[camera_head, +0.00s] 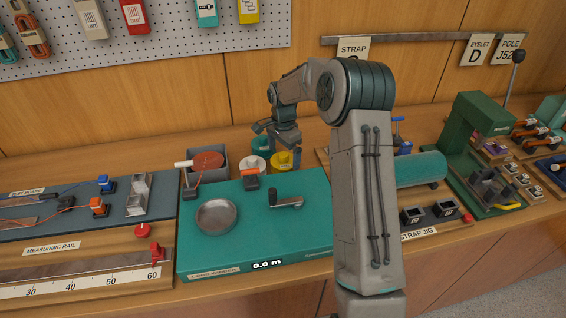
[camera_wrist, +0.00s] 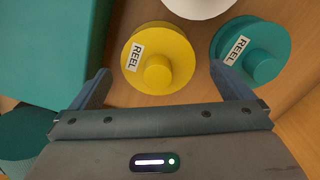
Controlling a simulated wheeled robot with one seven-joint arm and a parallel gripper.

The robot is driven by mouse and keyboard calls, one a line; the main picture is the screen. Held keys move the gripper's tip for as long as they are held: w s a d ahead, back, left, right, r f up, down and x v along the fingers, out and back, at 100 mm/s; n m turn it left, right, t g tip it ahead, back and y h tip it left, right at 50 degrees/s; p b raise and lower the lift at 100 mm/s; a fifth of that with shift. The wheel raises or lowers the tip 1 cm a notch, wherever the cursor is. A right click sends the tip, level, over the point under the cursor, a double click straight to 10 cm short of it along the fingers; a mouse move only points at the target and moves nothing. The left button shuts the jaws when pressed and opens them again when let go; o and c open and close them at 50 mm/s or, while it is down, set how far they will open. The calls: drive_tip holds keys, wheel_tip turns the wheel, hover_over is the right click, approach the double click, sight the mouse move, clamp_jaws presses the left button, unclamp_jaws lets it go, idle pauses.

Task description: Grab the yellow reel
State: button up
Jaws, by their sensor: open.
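The yellow reel (camera_wrist: 172,52) is a round disc with a raised hub and a white REEL label. In the wrist view it lies ahead of my gripper (camera_wrist: 160,82), between the lines of the two fingers. My gripper is open and empty. In the head view the yellow reel (camera_head: 284,161) sits on the bench behind the teal cord winder, and my gripper (camera_head: 282,146) hangs just above or near it. My wrist hides part of that area, and the exact height gap cannot be told.
A teal reel (camera_wrist: 252,50) lies close by the right finger in the wrist view. A white reel (camera_head: 253,166) stands beside the yellow one. The teal winder box (camera_head: 260,225) lies in front. A grey bin with a red-brown reel (camera_head: 208,160) is at left.

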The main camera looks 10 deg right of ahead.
sight(284, 154)
drive_tip(key=shift+f+p, duration=0.3)
drive_tip(key=shift+f, duration=1.3)
drive_tip(key=shift+d, duration=0.1)
drive_tip(key=c, duration=1)
